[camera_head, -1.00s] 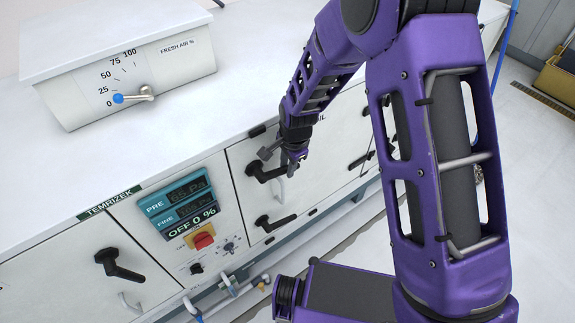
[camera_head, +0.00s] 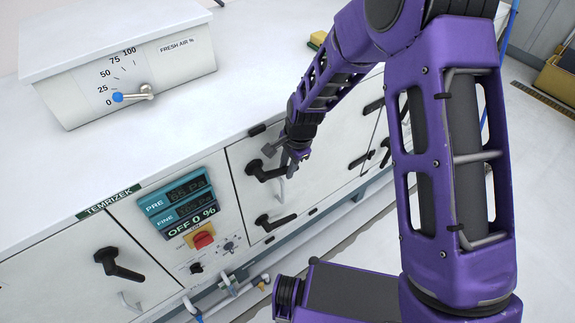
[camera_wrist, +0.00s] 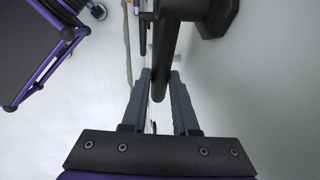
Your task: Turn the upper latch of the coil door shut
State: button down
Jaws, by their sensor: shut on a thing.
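The coil door (camera_head: 240,205) is a pale panel in the unit's front. Its upper latch (camera_head: 262,173) is a black handle with its hub at the left; the lever points right and slightly up in the head view. My gripper (camera_head: 290,166) is at the lever's right end. In the wrist view my gripper (camera_wrist: 160,88) has a grey finger on each side of the black lever of the upper latch (camera_wrist: 164,60), shut on it. The hub is at the top right there. The lower latch (camera_head: 273,223) sits below, its lever also pointing right. My arm hides part of the door's right side.
A display panel (camera_head: 187,201) with a red and yellow switch (camera_head: 203,239) is left of the door. Another black handle (camera_head: 118,265) is further left. Pipes (camera_head: 240,285) run below. The white unit top (camera_head: 215,105) is clear near the arm.

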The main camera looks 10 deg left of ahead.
notch_tip(320, 180, down, 2)
jog(key=shift+s+a+f+g+y+b, duration=0.1)
jog(key=shift+g+y+b, duration=0.45)
jog(key=shift+g+y, duration=0.5)
jog(key=shift+s+a+f+m+g+y+b, duration=0.2)
jog(key=shift+s+a+f+g+y+b, duration=0.35)
jog(key=shift+g+y, duration=0.45)
jog(key=shift+s+a+f+m+g+y+b, duration=0.2)
jog(key=shift+s+a+f+g+y+b, duration=0.25)
jog(key=shift+f+g+y+b, duration=0.4)
jog(key=shift+s+a+f+m+g+y+b, duration=0.2)
jog(key=shift+s+a+f+g+y+b, duration=0.35)
jog(key=shift+g+y, duration=0.55)
jog(key=shift+s+d+r, duration=0.1)
jog(key=shift+s, duration=0.05)
jog(key=c, duration=0.7)
grip_release()
